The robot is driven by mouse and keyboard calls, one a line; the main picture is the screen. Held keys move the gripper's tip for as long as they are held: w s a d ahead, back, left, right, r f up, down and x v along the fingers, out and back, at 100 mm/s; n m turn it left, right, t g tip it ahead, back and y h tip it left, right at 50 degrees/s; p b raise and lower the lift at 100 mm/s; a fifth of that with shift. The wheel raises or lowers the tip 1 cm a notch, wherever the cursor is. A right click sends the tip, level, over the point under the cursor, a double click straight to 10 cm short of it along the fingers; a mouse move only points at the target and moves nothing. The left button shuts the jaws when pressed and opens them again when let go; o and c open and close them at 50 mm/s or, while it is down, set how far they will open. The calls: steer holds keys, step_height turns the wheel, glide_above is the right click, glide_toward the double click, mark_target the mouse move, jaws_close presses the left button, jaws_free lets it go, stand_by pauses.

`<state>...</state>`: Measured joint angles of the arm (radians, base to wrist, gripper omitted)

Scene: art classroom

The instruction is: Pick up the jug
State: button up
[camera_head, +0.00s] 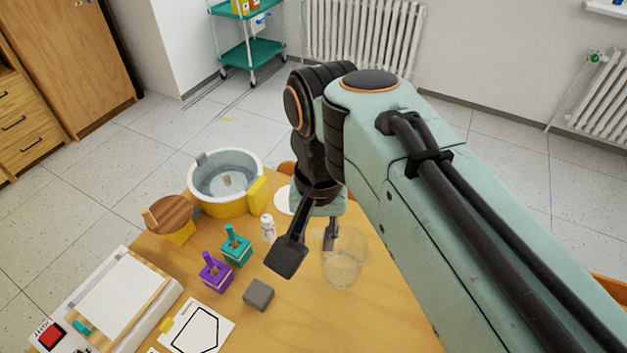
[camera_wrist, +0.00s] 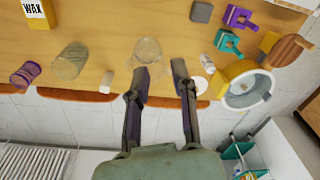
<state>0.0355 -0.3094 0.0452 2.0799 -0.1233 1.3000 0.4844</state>
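A clear, see-through vessel (camera_head: 344,266), which looks like the jug, stands upright on the wooden table beside my gripper in the head view. In the wrist view this vessel (camera_wrist: 147,48) is just beyond the left fingertip, not enclosed by the fingers. A second clear vessel (camera_wrist: 70,62) stands further left in the wrist view and is hidden by my arm in the head view. I cannot tell for sure which one is the jug. My gripper (camera_head: 308,254) is open and empty above the table; its two fingers are spread apart in the wrist view (camera_wrist: 161,72).
A small white bottle (camera_head: 268,228), teal block (camera_head: 236,250), purple block (camera_head: 215,273) and grey block (camera_head: 258,294) stand left of my gripper. A yellow-and-grey tub (camera_head: 199,202) is behind them. A purple ribbed item (camera_wrist: 25,75) and WAX box (camera_wrist: 38,13) stand at the wrist view's left.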

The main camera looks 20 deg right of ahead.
steer(key=w+m, duration=0.2)
steer(key=w, duration=0.7)
steer(key=m+g+y, duration=0.1)
steer(key=m+g, duration=0.1)
glide_above(312, 242)
steer(key=w, duration=0.4)
step_height(312, 242, down, 7)
steer(key=s+f, duration=0.1)
steer(key=f, duration=0.6)
steer(key=s+f+m+g+y, duration=0.1)
steer(key=f, duration=0.7)
steer(key=s+f+g, duration=0.1)
steer(key=f, duration=0.6)
steer(key=shift+s+d+f+y, duration=0.1)
steer(key=shift+s+f+y, duration=0.05)
steer(key=shift+f+y, duration=0.2)
steer(key=shift+r, duration=0.1)
jaws_close()
